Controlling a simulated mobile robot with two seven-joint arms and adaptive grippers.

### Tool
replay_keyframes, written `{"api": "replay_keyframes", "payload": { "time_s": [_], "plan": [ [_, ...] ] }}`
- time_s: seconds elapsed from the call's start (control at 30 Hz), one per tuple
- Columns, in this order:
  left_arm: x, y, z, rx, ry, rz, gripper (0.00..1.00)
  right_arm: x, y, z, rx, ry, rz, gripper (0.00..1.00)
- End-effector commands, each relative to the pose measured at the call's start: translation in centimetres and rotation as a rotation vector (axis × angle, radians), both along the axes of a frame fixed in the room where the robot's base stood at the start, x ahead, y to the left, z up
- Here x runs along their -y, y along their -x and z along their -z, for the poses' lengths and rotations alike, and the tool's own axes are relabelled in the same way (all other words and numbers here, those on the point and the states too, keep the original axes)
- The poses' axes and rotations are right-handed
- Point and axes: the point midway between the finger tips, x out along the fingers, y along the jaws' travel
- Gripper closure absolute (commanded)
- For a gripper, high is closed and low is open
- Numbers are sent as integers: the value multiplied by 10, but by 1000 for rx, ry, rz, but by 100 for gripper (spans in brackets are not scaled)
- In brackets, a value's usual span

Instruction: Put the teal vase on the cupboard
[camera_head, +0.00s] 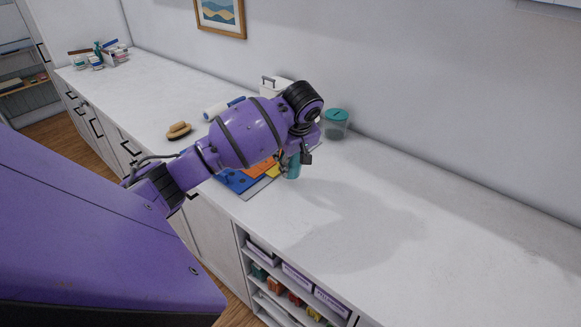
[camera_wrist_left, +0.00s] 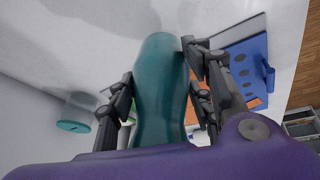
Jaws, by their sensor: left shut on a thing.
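The teal vase (camera_wrist_left: 158,90) fills the middle of the left wrist view, between the fingers of my left gripper (camera_wrist_left: 160,95). The gripper is shut on it from both sides. In the head view the vase (camera_head: 292,166) shows below my left gripper (camera_head: 294,158), partly hidden by the fingers. It is at or just above the white cupboard top (camera_head: 345,210); I cannot tell whether its base touches. My right gripper is in neither view.
A blue and orange board (camera_head: 237,181) lies beside the vase. A teal-lidded jar (camera_head: 336,122), a white caddy (camera_head: 275,86), a roll (camera_head: 222,108) and a brush (camera_head: 179,130) stand farther back. Open shelves (camera_head: 290,280) hold boxes below. The countertop to the right is clear.

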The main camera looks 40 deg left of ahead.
Motion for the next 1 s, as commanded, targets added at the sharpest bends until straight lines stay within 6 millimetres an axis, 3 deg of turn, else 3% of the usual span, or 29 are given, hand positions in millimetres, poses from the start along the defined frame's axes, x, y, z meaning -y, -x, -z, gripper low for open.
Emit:
{"api": "replay_keyframes", "payload": {
  "time_s": [0.07, 0.27, 0.67, 0.7, 0.83, 1.0],
  "plan": [
    [-8, 0, 8, -1, -2, -3, 89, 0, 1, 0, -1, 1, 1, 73],
    [-7, -1, 34, 1, -1, -1, 89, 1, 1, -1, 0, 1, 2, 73],
    [-6, -1, 40, 1, 1, -1, 89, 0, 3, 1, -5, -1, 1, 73],
    [-6, -1, 41, 0, 0, 0, 49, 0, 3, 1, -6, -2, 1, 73],
    [-6, -1, 41, -1, 0, 0, 34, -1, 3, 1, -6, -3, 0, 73],
    [-6, -1, 41, -1, 0, 0, 34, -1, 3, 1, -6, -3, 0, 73]
  ]
}}
